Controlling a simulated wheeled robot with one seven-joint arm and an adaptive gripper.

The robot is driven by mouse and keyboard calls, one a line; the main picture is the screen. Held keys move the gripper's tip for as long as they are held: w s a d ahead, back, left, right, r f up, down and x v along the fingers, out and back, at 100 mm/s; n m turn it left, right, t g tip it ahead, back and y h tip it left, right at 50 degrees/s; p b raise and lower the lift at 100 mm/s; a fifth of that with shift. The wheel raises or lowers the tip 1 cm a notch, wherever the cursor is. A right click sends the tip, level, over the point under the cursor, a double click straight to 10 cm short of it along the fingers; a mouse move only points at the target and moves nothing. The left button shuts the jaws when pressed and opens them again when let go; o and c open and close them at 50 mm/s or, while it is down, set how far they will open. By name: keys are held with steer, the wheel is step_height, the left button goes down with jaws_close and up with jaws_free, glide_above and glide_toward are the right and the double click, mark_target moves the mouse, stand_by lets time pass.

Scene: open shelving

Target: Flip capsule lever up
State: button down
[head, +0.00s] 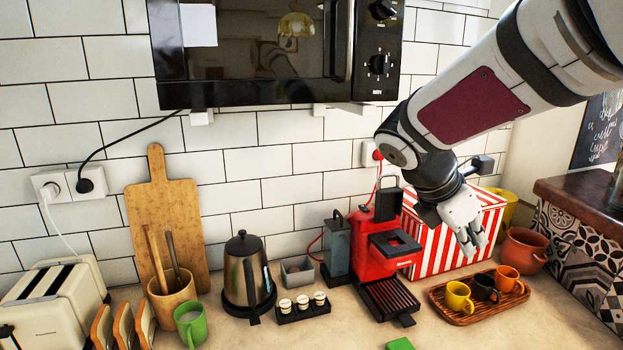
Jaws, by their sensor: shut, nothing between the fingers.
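A red capsule coffee machine (372,242) stands on the counter right of centre, with a black drip tray at its front. My gripper (470,243) is to the right of the machine, pointing down in front of the red-and-white striped box. It is shut and empty, apart from the lever. The fingertips are small in this view.
A wooden tray (467,318) with yellow, black and orange cups lies below my gripper. A capsule holder (303,309), kettle (248,277) and green mug (190,324) stand to the left. A microwave (270,55) hangs above. A terracotta pot (524,250) is at right.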

steer(key=s+a+m+t+y, duration=0.1)
steer(key=s+a+m+y, duration=0.2)
steer(key=s+m, duration=0.6)
steer(key=s+a+m+t+y, duration=0.2)
steer(key=s+a+m+y, duration=0.2)
steer(key=s+m, duration=0.6)
steer(key=shift+s+a+r+m, duration=0.25)
steer(key=shift+s+m, duration=0.05)
steer(key=shift+m, duration=0.3)
